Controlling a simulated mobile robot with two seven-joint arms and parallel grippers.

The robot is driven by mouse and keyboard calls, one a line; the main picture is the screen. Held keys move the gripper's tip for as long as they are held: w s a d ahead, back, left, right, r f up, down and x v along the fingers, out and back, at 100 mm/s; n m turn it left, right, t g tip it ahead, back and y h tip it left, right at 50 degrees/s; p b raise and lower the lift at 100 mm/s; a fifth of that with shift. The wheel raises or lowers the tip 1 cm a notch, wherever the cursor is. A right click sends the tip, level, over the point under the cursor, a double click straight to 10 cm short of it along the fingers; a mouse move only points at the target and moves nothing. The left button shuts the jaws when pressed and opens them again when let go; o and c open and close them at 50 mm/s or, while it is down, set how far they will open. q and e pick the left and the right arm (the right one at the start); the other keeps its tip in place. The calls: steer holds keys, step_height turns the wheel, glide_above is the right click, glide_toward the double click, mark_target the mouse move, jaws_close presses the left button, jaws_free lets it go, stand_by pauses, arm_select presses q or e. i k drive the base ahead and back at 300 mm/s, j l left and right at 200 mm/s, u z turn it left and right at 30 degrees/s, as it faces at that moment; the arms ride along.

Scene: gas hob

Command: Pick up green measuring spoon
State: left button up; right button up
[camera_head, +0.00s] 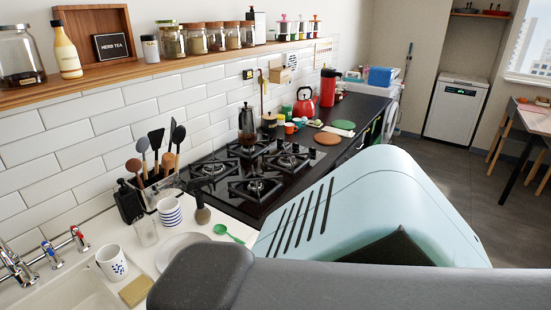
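The green measuring spoon (222,230) lies on the white counter just in front of the gas hob (262,172). Its round bowl is to the left and its thin handle runs right and slightly toward me, close to the edge of my pale blue arm part. Its far tip may be hidden by that part. Neither gripper's fingers show; only large pale blue and dark grey parts of my own body fill the lower middle and right.
A dark brush-like item (202,215), a striped cup (169,211) and a pale plate (178,247) are near the spoon. A utensil holder (160,190), white mug (112,262), sponge (136,290) and sink tap (15,265) stand farther left. A shelf (130,72) runs along the wall.

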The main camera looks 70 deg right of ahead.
mark_target(219, 228)
steer(key=z, duration=1.95)
